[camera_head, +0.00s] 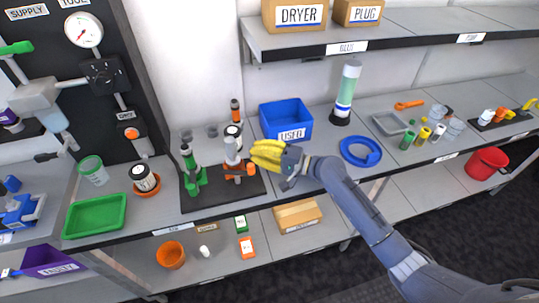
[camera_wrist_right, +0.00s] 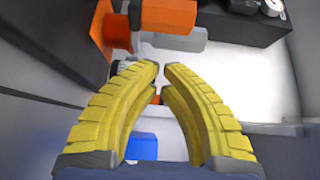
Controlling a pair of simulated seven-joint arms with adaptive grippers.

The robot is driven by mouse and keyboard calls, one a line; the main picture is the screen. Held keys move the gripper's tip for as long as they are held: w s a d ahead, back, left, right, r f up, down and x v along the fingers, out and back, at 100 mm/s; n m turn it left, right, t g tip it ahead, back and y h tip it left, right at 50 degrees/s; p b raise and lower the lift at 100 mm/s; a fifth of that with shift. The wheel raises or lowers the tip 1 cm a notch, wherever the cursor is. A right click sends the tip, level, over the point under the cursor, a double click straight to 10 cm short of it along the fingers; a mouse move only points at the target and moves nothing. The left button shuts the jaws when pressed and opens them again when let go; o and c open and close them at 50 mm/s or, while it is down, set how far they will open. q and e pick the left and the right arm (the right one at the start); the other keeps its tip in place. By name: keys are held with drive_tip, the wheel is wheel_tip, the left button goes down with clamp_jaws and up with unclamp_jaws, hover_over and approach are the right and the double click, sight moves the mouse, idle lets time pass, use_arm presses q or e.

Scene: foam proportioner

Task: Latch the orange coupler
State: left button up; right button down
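The orange coupler (camera_head: 238,171) stands on the right half of a black base plate (camera_head: 210,200), below a pale upright cylinder. My right gripper (camera_head: 256,153) has yellow fingers and is just above and to the right of the coupler, partly overlapping it in the head view. In the right wrist view, orange coupler parts (camera_wrist_right: 165,14) show past the fingertips. The yellow fingers (camera_wrist_right: 161,68) curve in until their tips nearly meet, with nothing visible between them. Contact with the coupler cannot be told. My left gripper is not in view.
A green coupler (camera_head: 193,178) stands on the same plate, left of the orange one. A green tray (camera_head: 95,215) sits at the left.

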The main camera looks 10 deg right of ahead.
drive_tip(key=shift+x, duration=0.8)
drive_tip(key=shift+s+d, duration=0.2)
drive_tip(key=shift+s, duration=0.35)
drive_tip(key=shift+s+d, duration=0.15)
drive_tip(key=shift+s, duration=0.45)
drive_tip(key=shift+s+d, duration=0.15)
drive_tip(key=shift+s, duration=0.7)
